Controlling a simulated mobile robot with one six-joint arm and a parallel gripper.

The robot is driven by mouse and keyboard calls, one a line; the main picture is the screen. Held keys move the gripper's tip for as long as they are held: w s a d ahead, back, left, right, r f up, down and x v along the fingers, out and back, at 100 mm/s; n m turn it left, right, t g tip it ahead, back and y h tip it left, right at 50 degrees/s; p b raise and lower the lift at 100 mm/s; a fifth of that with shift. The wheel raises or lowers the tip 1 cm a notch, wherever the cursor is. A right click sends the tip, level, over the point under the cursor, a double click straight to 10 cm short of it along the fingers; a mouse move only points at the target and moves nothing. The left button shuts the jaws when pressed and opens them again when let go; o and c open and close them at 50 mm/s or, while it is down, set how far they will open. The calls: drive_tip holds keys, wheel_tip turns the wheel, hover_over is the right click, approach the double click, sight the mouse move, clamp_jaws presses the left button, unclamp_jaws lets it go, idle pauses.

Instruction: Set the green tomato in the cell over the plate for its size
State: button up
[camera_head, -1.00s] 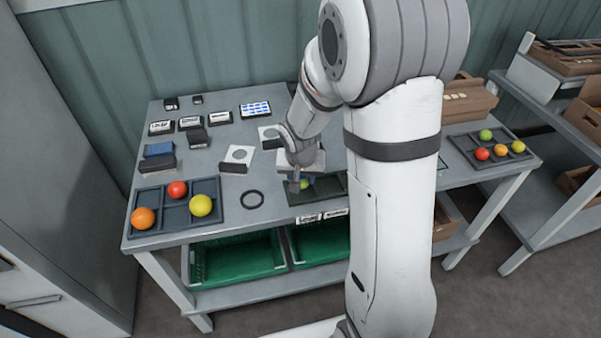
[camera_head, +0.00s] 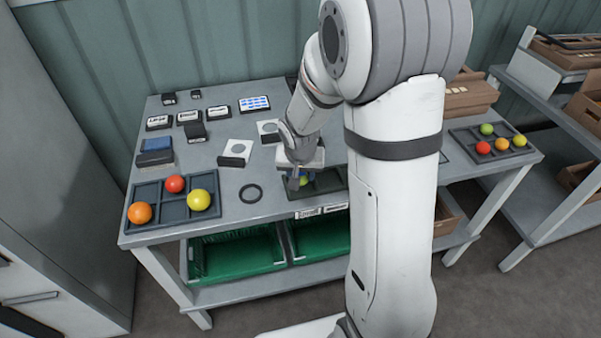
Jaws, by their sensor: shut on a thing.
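The green tomato (camera_head: 304,181) shows between the fingers of my gripper (camera_head: 299,182), which points down and is shut on it. It is at the left cell of the dark sizing tray (camera_head: 330,184) at the table's front edge. My gripper covers part of the tomato, and I cannot tell whether it touches the cell floor. Two small label plates (camera_head: 308,213) are on the table edge below the tray, one under each visible cell; their words are too small to read. My arm hides the tray's right side.
A dark divided tray (camera_head: 172,216) at left holds orange, red and yellow tomatoes. A black ring (camera_head: 250,193) lies between the trays. Cards, label blocks and a blue box (camera_head: 156,146) stand behind. Another tomato tray (camera_head: 497,155) is at right. Green crates (camera_head: 235,257) sit below.

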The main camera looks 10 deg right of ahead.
drive_tip(key=shift+f+b, duration=0.5)
drive_tip(key=o, duration=0.8)
drive_tip(key=shift+c, duration=0.4)
drive_tip(key=shift+c, duration=1.2)
drive_tip(key=shift+r+p, duration=2.3)
drive_tip(key=shift+r, duration=1.25)
